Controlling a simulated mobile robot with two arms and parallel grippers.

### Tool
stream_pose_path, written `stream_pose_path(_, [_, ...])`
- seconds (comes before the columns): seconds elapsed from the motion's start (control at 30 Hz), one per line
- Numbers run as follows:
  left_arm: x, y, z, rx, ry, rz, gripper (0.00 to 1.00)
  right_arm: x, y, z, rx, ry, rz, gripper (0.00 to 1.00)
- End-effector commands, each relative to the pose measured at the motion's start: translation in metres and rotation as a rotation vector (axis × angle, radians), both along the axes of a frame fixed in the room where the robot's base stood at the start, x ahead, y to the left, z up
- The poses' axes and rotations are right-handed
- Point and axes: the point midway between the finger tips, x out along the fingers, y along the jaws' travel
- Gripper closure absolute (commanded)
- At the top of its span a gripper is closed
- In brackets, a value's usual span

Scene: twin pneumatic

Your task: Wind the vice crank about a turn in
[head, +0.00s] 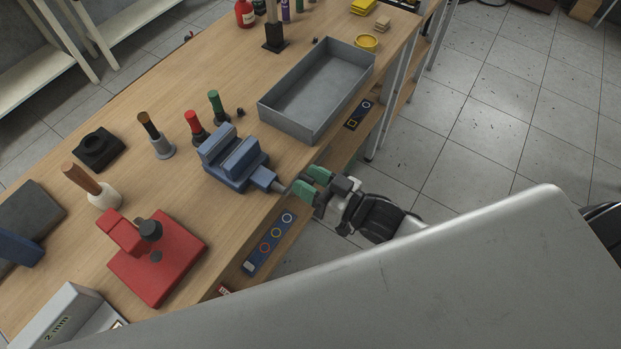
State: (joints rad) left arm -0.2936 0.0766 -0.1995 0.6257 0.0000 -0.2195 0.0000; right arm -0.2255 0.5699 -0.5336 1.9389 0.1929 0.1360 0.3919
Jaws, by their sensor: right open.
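The blue vice (236,159) sits near the front edge of the wooden workbench. Its jaws form two raised blocks with a gap between them. Its screw end points right, past the bench edge, towards my right gripper (309,184). The crank handle is hard to make out; a small grey part shows at the screw end, by the green fingertips. My right gripper is open, with its two green-tipped fingers at the screw end. I cannot tell whether they touch the crank. My left gripper is not in view.
A grey metal tray (268,104) stands behind the vice. A red plate fixture (174,262) lies in front left. A lower shelf carries a blue strip with coloured rings (269,244). Open floor lies right of the bench.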

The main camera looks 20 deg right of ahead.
Motion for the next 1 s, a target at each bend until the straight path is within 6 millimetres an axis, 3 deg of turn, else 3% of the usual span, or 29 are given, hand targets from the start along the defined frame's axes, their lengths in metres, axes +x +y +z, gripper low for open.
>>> stream_pose_path(0.07, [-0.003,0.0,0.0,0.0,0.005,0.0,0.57,0.0,0.0,0.0,0.0,0.0,0.0,0.57])
stream_pose_path(0.37, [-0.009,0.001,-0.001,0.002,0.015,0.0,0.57,0.0,0.0,0.0,0.001,0.001,0.0,1.0])
stream_pose_path(0.7, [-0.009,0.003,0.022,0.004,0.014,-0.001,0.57,-0.001,0.001,0.011,-0.14,-0.108,-0.002,1.0])
stream_pose_path(1.0, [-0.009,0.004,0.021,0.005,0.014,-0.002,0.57,-0.001,0.001,0.008,-0.159,-0.125,-0.001,1.0])
